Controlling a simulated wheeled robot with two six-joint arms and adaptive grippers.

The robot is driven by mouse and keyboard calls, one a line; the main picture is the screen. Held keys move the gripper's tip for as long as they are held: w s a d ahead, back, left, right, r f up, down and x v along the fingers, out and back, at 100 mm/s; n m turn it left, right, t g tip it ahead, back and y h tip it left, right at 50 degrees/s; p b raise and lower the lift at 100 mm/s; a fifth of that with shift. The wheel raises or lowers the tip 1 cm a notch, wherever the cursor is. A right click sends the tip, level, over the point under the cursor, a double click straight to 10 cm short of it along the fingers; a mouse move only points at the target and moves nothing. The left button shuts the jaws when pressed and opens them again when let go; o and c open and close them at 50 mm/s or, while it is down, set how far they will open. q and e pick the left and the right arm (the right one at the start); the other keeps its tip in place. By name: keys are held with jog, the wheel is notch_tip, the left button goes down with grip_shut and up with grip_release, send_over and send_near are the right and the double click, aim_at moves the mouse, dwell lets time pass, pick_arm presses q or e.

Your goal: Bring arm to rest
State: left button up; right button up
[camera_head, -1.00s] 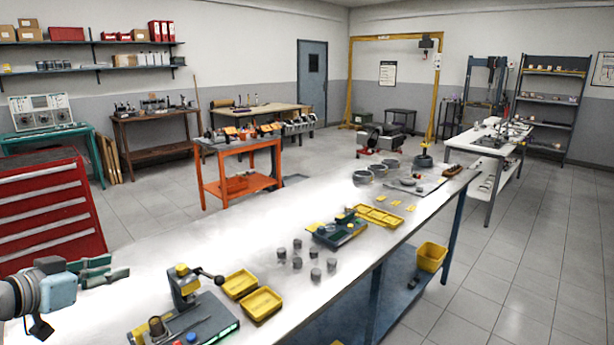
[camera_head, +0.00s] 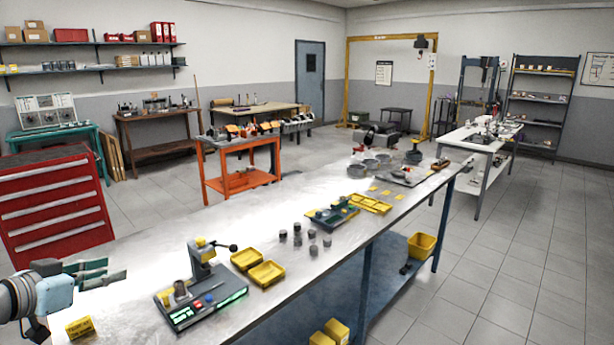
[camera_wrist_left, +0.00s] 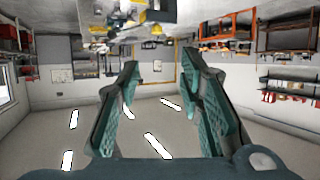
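My left gripper (camera_head: 115,268) is at the lower left of the head view, with its two green fingers pointing right. It is beside the near left part of the long metal-topped workbench (camera_head: 150,252). In the left wrist view the two fingers of the left gripper (camera_wrist_left: 161,62) stand apart with nothing between them. That view is upside down and shows the room behind the fingers. My right arm and right gripper are in neither view.
A press-like fixture (camera_head: 200,290) and yellow trays (camera_head: 267,273) stand on the bench. A yellow box (camera_head: 80,327) lies near my left arm. A red tool cabinet (camera_head: 50,210) stands at the left. The floor on the right (camera_head: 520,260) is clear.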

pick_arm(q)
jog(key=s+d+f+g, duration=0.2)
jog(key=s+d+f, duration=0.25)
jog(key=f, duration=0.35)
jog(key=s+d+f+m+g+y, duration=0.15)
jog(key=s+d+f, duration=0.3)
jog(key=f, duration=0.45)
jog(key=s+d+f+n+g, duration=0.1)
jog(key=s+d+f+g, duration=0.1)
jog(key=s+d+f, duration=0.45)
jog(key=s+f+n+g+y, duration=0.15)
jog(key=s+f, duration=0.25)
jog(key=s, duration=0.5)
jog(key=s+f+n+g+y, duration=0.1)
jog(key=s+f+g, duration=0.15)
jog(key=s, duration=0.65)
notch_tip(320, 180, down, 23)
jog(key=a+b, duration=0.2)
jog(key=b, duration=0.2)
jog(key=s+f+n+g+b, duration=0.1)
jog(key=s+f+b, duration=0.3)
jog(key=s+f, duration=1.1)
notch_tip(320, 180, down, 3)
jog(key=shift+s+a+f+g, duration=0.1)
jog(key=shift+s+a+g, duration=0.05)
jog(key=shift+a+g, duration=0.35)
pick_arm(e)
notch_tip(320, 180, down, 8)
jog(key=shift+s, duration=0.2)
